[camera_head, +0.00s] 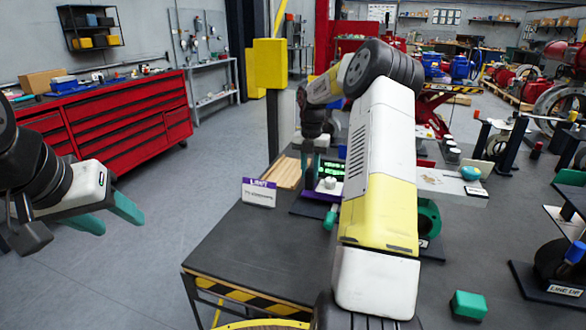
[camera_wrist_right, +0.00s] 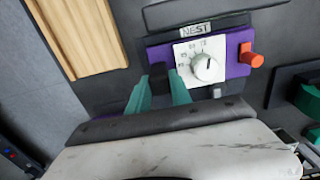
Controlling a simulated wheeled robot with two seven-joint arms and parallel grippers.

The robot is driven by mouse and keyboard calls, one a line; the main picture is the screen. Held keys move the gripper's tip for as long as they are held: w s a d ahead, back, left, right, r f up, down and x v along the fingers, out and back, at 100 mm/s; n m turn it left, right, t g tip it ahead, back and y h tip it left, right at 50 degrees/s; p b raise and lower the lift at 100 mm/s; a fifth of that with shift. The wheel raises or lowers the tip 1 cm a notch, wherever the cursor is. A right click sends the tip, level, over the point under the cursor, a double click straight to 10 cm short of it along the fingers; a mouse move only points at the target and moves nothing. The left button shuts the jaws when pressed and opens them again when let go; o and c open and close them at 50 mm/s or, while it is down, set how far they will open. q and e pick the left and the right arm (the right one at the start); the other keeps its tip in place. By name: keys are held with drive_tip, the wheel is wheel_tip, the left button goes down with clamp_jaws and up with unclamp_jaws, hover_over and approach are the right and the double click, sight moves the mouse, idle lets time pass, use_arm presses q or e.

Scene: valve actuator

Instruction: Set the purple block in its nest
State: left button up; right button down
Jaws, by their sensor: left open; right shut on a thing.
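The purple block (camera_wrist_right: 237,62) has a white dial knob with a numbered scale, and an orange-red knob at its right. In the head view the block (camera_head: 322,196) is partly hidden by my right arm. My right gripper (camera_wrist_right: 166,80) is shut on it, with a dark part between the teal fingers left of the dial. The nest (camera_wrist_right: 212,12) is a dark frame labelled NEST, just beyond the block; whether the block is seated or held above it cannot be told. My left gripper (camera_head: 110,214) is open and empty, away from the table at far left.
A wooden board (camera_head: 288,173) lies left of the block. A LIMIT sign (camera_head: 259,192) stands near the table's left edge. A green ring-shaped part (camera_head: 430,216) is right of my right arm, and a teal block (camera_head: 468,305) lies at front right. The front-left tabletop is clear.

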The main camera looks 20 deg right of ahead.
drive_tip(key=shift+f, duration=0.8)
drive_tip(key=c, duration=1.1)
unclamp_jaws()
wheel_tip(320, 180, up, 8)
drive_tip(key=shift+f, duration=0.15)
